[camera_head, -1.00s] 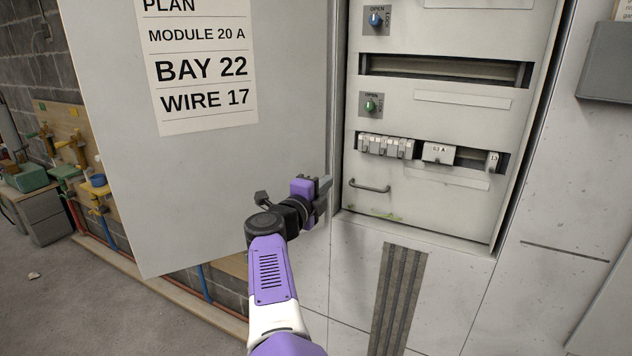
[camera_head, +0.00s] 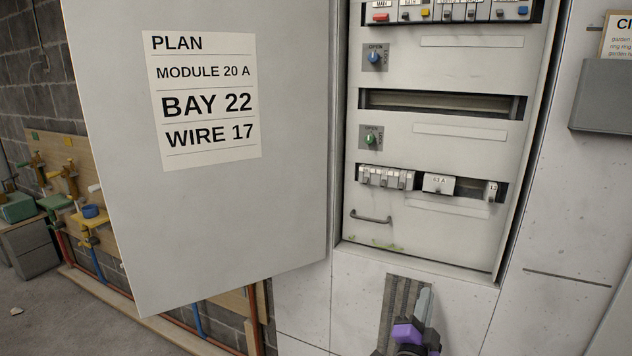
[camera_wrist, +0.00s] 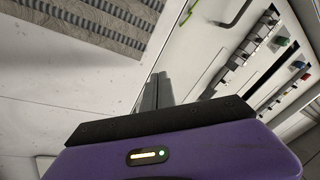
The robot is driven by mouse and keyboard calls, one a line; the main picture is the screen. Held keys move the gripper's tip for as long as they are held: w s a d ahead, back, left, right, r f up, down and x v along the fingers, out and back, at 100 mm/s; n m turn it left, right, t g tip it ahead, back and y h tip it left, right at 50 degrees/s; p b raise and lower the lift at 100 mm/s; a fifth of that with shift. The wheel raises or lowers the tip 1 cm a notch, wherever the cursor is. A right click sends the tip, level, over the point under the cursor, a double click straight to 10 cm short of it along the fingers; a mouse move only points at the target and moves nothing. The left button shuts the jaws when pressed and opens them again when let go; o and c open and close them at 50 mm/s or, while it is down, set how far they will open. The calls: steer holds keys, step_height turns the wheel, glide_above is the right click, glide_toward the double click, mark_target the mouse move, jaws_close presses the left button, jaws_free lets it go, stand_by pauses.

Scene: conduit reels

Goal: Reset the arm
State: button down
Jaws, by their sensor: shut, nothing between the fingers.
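My gripper (camera_head: 424,306) shows at the bottom of the head view, low in front of the wall below the electrical cabinet (camera_head: 430,222). Only its purple and dark end is in that view; the rest of the arm is out of frame. In the wrist view my gripper's grey fingers (camera_wrist: 157,92) are together and hold nothing. They are apart from the cabinet, whose rows of modules show tilted at the right of the wrist view.
The open cabinet door (camera_head: 230,215) bears a plan label (camera_head: 206,100). A small handle (camera_head: 370,217) sticks out of the lower panel. A grey box (camera_head: 602,82) is on the wall at right. A pipe-work board (camera_head: 70,170) stands at left.

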steer(key=s+d+f+n+y, duration=0.2)
steer(key=s+f+n, duration=0.15)
steer(key=s, duration=0.65)
steer(key=s+d+f+n+y, duration=0.1)
steer(key=s+f+n+y, duration=0.3)
steer(key=s, duration=0.6)
steer(key=s+d+f+n+y, duration=0.15)
steer(key=s+n, duration=0.35)
steer(key=s, duration=0.5)
steer(key=s+a+r+n+g, duration=0.1)
steer(key=s+a+r, duration=0.1)
steer(key=s, duration=0.7)
steer(key=s+a+r+n+g+y, duration=0.1)
steer(key=s+a+r, duration=0.2)
steer(key=s, duration=0.5)
steer(key=s+a+r+n+g+y, duration=0.1)
steer(key=s+a+r+g, duration=0.1)
steer(key=s+a, duration=0.3)
steer(key=v, duration=0.4)
steer(key=shift+s, duration=0.45)
steer(key=c, duration=2.2)
jaws_free()
